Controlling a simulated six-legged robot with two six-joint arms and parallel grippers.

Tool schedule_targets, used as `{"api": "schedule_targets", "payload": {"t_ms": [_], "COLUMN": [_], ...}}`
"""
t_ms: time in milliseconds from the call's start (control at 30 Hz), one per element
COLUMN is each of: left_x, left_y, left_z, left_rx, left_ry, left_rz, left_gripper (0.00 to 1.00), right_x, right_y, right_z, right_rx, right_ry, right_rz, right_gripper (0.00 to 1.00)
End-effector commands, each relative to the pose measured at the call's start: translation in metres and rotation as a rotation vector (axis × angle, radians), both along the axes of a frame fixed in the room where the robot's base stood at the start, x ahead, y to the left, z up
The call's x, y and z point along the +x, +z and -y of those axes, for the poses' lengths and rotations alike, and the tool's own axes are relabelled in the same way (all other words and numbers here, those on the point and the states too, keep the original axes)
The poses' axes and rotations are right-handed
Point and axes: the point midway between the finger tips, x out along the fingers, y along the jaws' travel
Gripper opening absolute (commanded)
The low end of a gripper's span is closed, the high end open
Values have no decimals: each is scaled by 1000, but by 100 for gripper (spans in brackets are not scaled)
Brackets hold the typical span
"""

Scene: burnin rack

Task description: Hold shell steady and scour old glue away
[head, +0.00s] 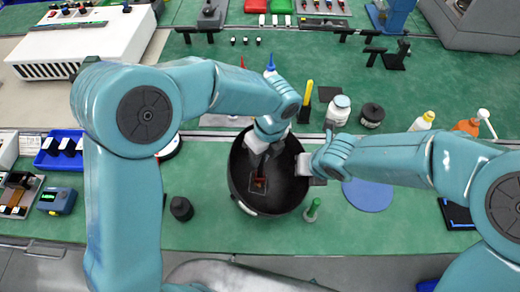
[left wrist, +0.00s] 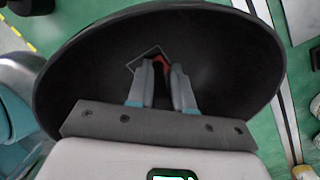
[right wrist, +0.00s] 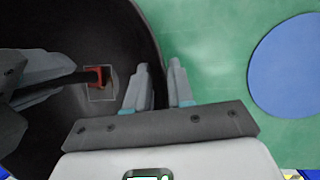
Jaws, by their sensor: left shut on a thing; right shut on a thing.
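The shell (head: 240,170) is a wide black bowl, open side up, near the front edge of the green bench. My left gripper (head: 262,160) reaches down inside it and is shut on a dark tool with a red part (right wrist: 100,76). The tool's end is over a pale-outlined square patch (head: 259,187) on the shell's inner wall; whether it touches is unclear. The left wrist view shows the same tool between the left fingers (left wrist: 160,75). My right gripper (head: 308,167) is shut on the shell's right rim, which runs between its fingers (right wrist: 160,80).
A blue round mat (head: 368,194) lies right of the shell. A green-handled item (head: 312,210) stands close to its lower right rim, a black knob-like piece (head: 181,209) to its left. A white jar (head: 338,109) and dark jar (head: 372,115) stand behind.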

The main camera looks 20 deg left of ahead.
Motion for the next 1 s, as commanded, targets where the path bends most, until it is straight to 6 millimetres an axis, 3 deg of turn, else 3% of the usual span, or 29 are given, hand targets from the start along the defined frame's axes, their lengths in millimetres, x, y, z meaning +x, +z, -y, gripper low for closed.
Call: {"api": "schedule_targets", "payload": {"t_ms": [300,567,1000], "left_x": [-27,-31,-2], "left_y": [1,3,2], "left_z": [3,-1,-6], "left_rx": [3,2,1], "left_ry": [-1,2,1], "left_rz": [-7,-4,-4], "left_gripper": [0,0,0], "right_x": [-3,-3,-3], "right_y": [-5,-5,-5], "right_z": [3,3,3], "right_rx": [-12,-13,-12], "right_ry": [1,2,3], "right_rz": [-12,-12,-12], "right_gripper": [0,0,0]}}
